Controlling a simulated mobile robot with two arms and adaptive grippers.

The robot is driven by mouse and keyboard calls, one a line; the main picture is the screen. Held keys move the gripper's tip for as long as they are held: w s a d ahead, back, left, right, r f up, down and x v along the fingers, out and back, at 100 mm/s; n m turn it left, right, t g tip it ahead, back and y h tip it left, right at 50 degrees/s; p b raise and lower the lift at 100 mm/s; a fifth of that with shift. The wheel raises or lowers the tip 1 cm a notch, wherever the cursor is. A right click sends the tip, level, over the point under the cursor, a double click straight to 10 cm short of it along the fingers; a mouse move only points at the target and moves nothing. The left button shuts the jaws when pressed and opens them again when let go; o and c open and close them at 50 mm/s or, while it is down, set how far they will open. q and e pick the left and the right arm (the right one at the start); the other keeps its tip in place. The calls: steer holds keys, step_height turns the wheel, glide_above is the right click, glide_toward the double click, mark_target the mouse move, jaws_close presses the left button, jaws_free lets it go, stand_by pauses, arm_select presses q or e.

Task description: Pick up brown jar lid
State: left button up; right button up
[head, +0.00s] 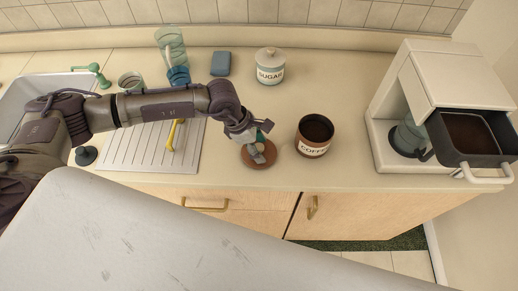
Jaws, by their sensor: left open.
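The brown jar lid (260,162) lies flat on the counter, left of an open brown jar (314,135) labelled coffee. My left gripper (257,154) reaches in from the left and points down over the lid. Its fingers are apart and hide the lid's middle, and I cannot tell whether they touch it. The coffee jar stands upright without a lid, with dark contents showing. My right gripper is not in view.
A sugar jar (270,67) stands behind the coffee jar. A coffee machine (424,88) with a pulled-out filter basket (470,131) is at the right. A sink (35,92), drainboard (140,162), glasses and a blue sponge (221,63) are at the left.

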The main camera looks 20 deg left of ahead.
arm_select(q)
jaws_close()
